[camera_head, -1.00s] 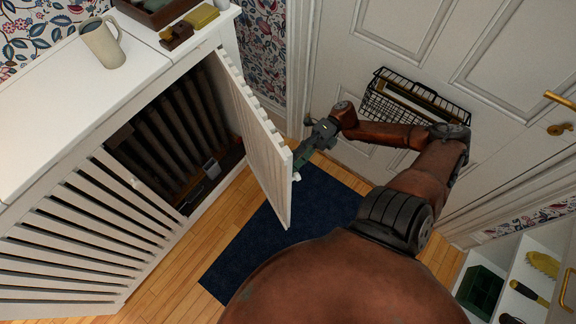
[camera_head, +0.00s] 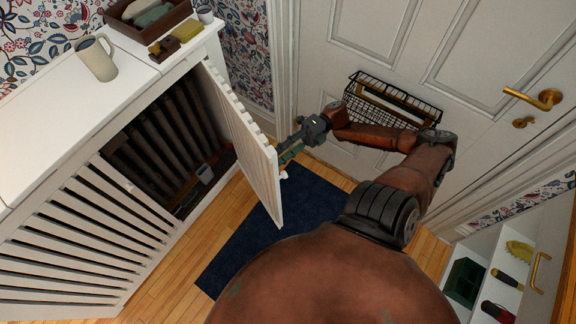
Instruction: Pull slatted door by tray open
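The white slatted door (camera_head: 240,134) by the tray stands swung wide open from the white radiator cabinet, showing the dark interior (camera_head: 165,140). A small pale knob (camera_head: 284,175) sits near its free edge. The brown tray (camera_head: 152,31) rests on the cabinet top above the hinge side. My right gripper (camera_head: 287,153) is at the door's free edge, just above the knob; the door partly hides its tips, so I cannot tell whether it grips or only touches. The other slatted door (camera_head: 80,235) on the left is shut. My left gripper is out of view.
A cream mug (camera_head: 96,58) and a small yellow block (camera_head: 163,49) stand on the cabinet top. A blue mat (camera_head: 250,250) lies on the wood floor. A wire basket (camera_head: 405,108) hangs on the white panelled door (camera_head: 480,50).

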